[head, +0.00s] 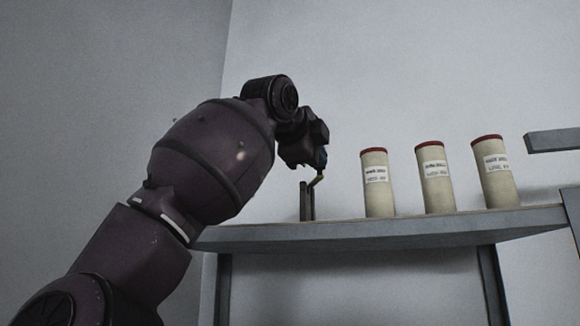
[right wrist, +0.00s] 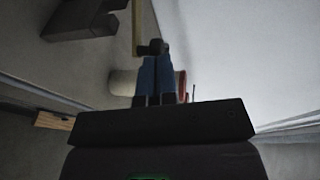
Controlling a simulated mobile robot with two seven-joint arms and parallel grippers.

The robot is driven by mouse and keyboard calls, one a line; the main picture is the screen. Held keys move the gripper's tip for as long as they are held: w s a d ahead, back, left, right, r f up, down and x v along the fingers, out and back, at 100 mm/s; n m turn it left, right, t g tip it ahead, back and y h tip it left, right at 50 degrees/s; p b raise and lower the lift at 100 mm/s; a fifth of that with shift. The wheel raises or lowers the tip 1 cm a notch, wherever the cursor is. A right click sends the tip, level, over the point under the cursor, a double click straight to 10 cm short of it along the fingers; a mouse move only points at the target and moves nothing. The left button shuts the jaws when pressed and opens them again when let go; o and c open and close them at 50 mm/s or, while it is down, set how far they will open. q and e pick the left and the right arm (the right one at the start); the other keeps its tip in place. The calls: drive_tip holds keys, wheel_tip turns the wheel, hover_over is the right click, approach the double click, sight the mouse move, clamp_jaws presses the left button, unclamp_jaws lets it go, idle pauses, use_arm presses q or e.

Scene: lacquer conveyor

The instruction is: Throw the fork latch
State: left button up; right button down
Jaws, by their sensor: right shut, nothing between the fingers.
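The fork latch shows in the head view as a dark upright fork (head: 307,202) at the left end of the shelf, with a thin yellow bar (head: 316,180) slanting above it. A yellow bar (right wrist: 137,28) also shows in the right wrist view, beyond the fingertips. My right gripper (head: 322,163) is shut and empty, its blue fingers just above the yellow bar. In the right wrist view the closed fingers (right wrist: 154,58) are close to the bar; I cannot tell whether they touch it. My left gripper is not in view.
The grey shelf (head: 400,232) carries three cream canisters with red lids: left (head: 377,195), middle (head: 436,190) and right (head: 496,185), all right of the latch. A grey ledge (head: 553,141) juts in at far right. Space above the canisters is clear.

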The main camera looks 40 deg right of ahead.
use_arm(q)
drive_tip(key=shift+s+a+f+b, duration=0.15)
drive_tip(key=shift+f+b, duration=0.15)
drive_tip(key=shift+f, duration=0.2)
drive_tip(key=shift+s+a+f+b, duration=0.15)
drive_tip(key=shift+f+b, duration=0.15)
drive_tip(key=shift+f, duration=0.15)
use_arm(e)
drive_tip(key=s+d, duration=0.2)
drive_tip(key=d, duration=0.3)
drive_tip(key=shift+d, duration=0.4)
drive_tip(key=shift+s+d, duration=0.1)
drive_tip(key=shift+d, duration=0.1)
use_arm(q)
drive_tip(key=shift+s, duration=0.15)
use_arm(e)
drive_tip(key=shift+a, duration=0.1)
